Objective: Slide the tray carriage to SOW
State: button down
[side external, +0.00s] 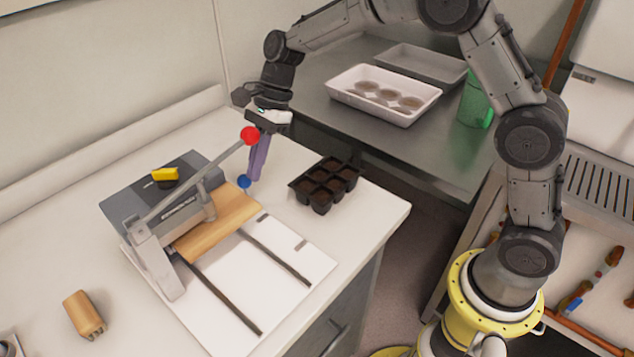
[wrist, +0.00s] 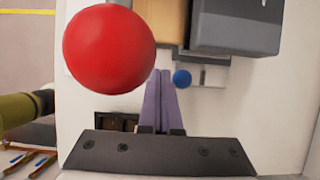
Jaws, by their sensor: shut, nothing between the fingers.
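The sowing device stands on the white bench, with a wooden plate (side external: 232,220), likely the tray carriage, above a white base with two dark rails (side external: 275,257). The plate also shows in the wrist view (wrist: 160,20). A blue knob (side external: 244,181) is at the plate's far end; it also shows in the wrist view (wrist: 182,78). My gripper (side external: 254,179) points down with its purple fingers shut and empty, close beside the blue knob; I cannot tell whether they touch. In the wrist view the fingertips (wrist: 160,73) are left of the knob. No SOW mark is legible.
A lever with a red ball (side external: 250,135) rises beside my fingers; the ball looms in the wrist view (wrist: 110,50). A grey housing (side external: 165,190) is left of the plate. A black cell tray (side external: 325,184) stands right. A wooden block (side external: 84,313) lies front left.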

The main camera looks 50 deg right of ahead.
jog(key=shift+s+r, duration=0.15)
jog(key=shift+r, duration=1.05)
jog(key=shift+s+r, duration=0.15)
jog(key=shift+r, duration=1.05)
jog(key=s+d+r+n+t+h, duration=0.1)
jog(key=s+d+r+n+t, duration=0.1)
jog(key=s+d+r+n, duration=0.45)
jog(key=s+d+r+n+t+h, duration=0.1)
jog(key=s+d+n+h, duration=0.15)
jog(key=s, duration=0.65)
jog(key=s+d+f+n+t+h, duration=0.1)
jog(key=s+d+n, duration=0.1)
jog(key=s+n, duration=0.2)
jog(key=s+d+f+n+t, duration=0.1)
jog(key=s+d+f+n, duration=0.1)
jog(key=s+n, duration=0.3)
jog(key=s+d, duration=0.1)
jog(key=s, duration=0.3)
jog(key=shift+s+t+h, duration=0.3)
jog(key=shift+s+h, duration=0.05)
jog(key=shift+s, duration=0.05)
